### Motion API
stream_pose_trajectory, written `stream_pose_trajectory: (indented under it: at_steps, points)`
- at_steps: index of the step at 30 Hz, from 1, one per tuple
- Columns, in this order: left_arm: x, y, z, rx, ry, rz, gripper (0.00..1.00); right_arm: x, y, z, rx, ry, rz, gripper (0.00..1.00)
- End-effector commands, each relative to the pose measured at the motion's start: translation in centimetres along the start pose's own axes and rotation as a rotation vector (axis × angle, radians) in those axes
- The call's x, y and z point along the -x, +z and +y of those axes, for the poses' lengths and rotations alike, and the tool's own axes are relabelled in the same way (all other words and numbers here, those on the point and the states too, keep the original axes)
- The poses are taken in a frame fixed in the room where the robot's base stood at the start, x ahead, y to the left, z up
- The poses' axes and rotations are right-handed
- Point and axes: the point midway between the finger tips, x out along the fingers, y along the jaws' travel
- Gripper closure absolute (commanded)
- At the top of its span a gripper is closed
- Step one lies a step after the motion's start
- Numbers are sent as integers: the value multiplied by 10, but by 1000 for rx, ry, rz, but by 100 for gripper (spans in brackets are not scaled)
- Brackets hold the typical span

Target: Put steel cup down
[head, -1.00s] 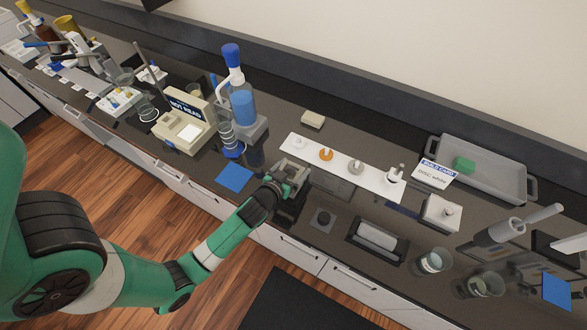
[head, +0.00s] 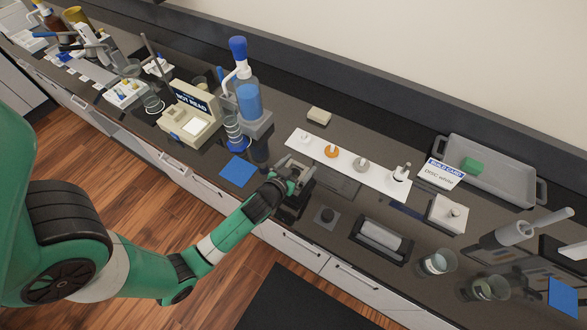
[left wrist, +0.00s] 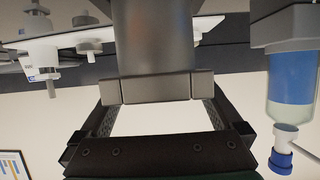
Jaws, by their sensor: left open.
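My left gripper (head: 293,168) is low over the counter's front part, just right of a blue mat. In the left wrist view, a plain dark-grey metal cylinder, which looks like the steel cup (left wrist: 155,40), stands at the top centre in line with the open left fingers (left wrist: 157,88). I cannot tell whether the fingers touch it. In the head view I cannot make out the cup clearly at the gripper; the gripper and a dark block under it (head: 290,212) hide that spot. My right gripper is not in view.
The blue mat (head: 238,171), a blue-capped pump bottle (head: 248,98) and a "NOT READ" instrument (head: 190,118) stand left of the gripper. A white strip with round pieces (head: 331,157) lies behind it. A dark cradle with a pale roll (head: 380,236) and glass beakers (head: 437,262) are to the right.

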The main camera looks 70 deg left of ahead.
Motion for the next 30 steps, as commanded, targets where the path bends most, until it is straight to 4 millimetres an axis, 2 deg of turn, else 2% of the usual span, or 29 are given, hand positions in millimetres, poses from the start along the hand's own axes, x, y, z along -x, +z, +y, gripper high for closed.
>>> stream_pose_trajectory:
  at_steps: [3,4,12,18,22,30]
  points:
    - [8,-16,0,0,0,0,0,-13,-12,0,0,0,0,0]
    - [14,-10,0,-1,2,-2,0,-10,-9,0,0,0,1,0]
    - [83,-8,1,-3,4,-1,0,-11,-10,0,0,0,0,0]
    - [117,-8,1,-2,3,-1,0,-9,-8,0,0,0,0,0]
    - [124,-9,0,0,1,0,0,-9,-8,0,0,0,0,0]
    - [124,-9,0,0,0,0,0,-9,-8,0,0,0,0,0]
